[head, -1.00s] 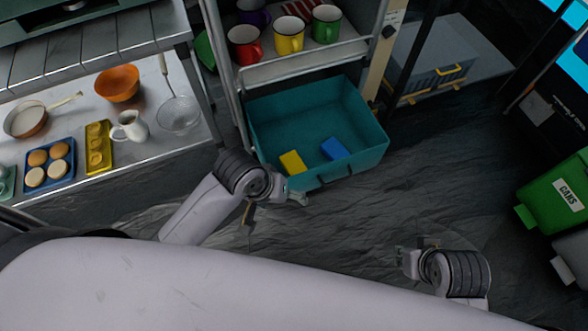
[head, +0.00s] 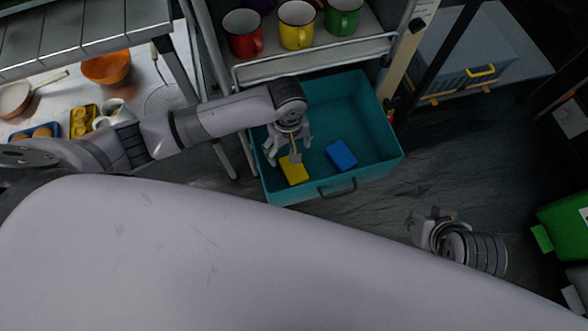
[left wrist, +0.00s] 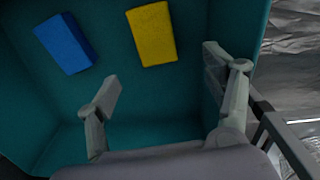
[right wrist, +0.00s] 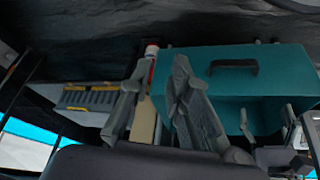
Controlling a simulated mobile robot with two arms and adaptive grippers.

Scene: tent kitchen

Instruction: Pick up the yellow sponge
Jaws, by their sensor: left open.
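The yellow sponge (head: 294,172) lies flat on the floor of the teal bin (head: 362,172), near its front left. It also shows in the left wrist view (left wrist: 152,34), just beyond the fingertips. A blue sponge (head: 341,155) lies beside it, apart, to the right. My left gripper (head: 286,150) is open and empty, reaching down into the bin above the yellow sponge without holding it. In the left wrist view its fingers (left wrist: 160,75) are spread wide. My right gripper (head: 418,224) is away to the right of the bin, with an empty gap between its fingers (right wrist: 163,65).
A shelf with red (head: 243,34), yellow (head: 296,25) and green (head: 343,17) mugs stands just behind the bin. A counter (head: 178,62) with kitchenware is at left. A green bin (head: 566,228) stands at right. The dark floor (head: 440,165) right of the teal bin is clear.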

